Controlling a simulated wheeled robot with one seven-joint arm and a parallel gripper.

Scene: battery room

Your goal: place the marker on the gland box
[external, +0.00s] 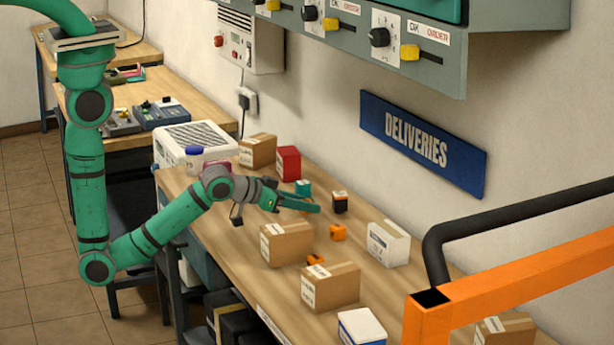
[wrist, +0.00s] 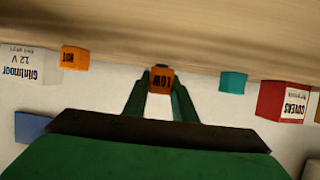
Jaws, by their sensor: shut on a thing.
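My gripper (external: 319,209) reaches low over the workbench. In the wrist view my gripper (wrist: 161,82) is shut on a small block with an orange face and a dark edge, apparently lettered LOW, which I take as the marker (wrist: 161,79). In the external view a black block with an orange patch (external: 340,202) shows just past the fingertips and seems to be the same thing. Whether it touches the bench is unclear. No label reads clearly as gland; a red box (external: 288,163) reads like COVERS in the wrist view (wrist: 283,101). I cannot tell which box is the gland box.
An orange block (external: 338,232), lettered HOT in the wrist view (wrist: 74,58), and a teal block (external: 303,187) stand close by. An orange rail (external: 520,275) crosses the right foreground.

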